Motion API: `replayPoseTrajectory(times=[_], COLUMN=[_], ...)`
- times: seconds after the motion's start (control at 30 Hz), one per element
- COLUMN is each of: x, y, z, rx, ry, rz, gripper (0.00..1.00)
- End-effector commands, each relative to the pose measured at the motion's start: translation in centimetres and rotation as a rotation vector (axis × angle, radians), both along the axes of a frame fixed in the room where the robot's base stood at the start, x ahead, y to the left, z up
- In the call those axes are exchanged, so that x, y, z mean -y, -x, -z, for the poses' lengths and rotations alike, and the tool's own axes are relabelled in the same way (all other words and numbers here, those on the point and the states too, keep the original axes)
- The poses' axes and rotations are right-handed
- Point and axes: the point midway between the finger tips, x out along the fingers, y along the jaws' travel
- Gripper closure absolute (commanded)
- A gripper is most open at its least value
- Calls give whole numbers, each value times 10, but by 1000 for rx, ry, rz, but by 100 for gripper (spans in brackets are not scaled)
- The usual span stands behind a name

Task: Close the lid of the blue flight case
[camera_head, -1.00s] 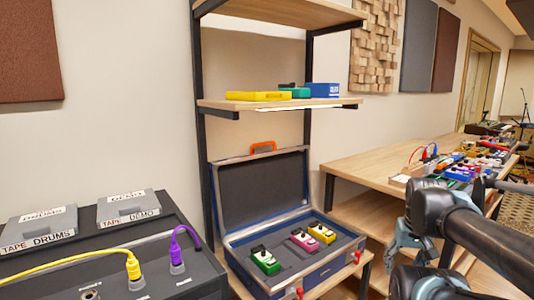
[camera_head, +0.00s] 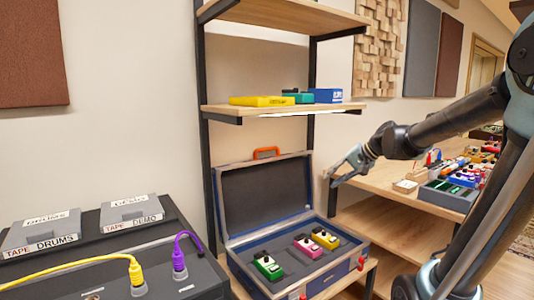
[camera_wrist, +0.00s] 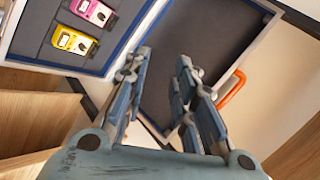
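The blue flight case (camera_head: 300,272) stands open on a low wooden shelf. Its lid (camera_head: 265,192) is tilted up behind the base, with a dark lining and an orange handle (camera_head: 266,153) on its top edge. Green (camera_head: 268,266), pink (camera_head: 307,246) and yellow (camera_head: 325,237) pedals lie in the base. My gripper (camera_head: 336,178) is just right of the lid in the head view, empty. In the wrist view, my gripper (camera_wrist: 164,58) has its fingers apart, pointing toward the lid lining (camera_wrist: 205,45), with the orange handle (camera_wrist: 231,88) to their right.
A shelf above the case holds yellow (camera_head: 262,101) and blue (camera_head: 325,96) boxes. A wooden table (camera_head: 385,178) with several pedals stands to the right. A black console (camera_head: 110,262) with cables stands left. Black shelf posts flank the case.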

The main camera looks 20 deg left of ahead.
Motion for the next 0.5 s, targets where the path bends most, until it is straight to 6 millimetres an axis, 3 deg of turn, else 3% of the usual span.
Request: replayPoseTrajectory(times=[0.2,0.5], x=[-57,-128], y=[-56,-124], z=[-35,-71], rx=[-35,-109], ry=[-181,-420], rz=[16,44], gripper=[75,75])
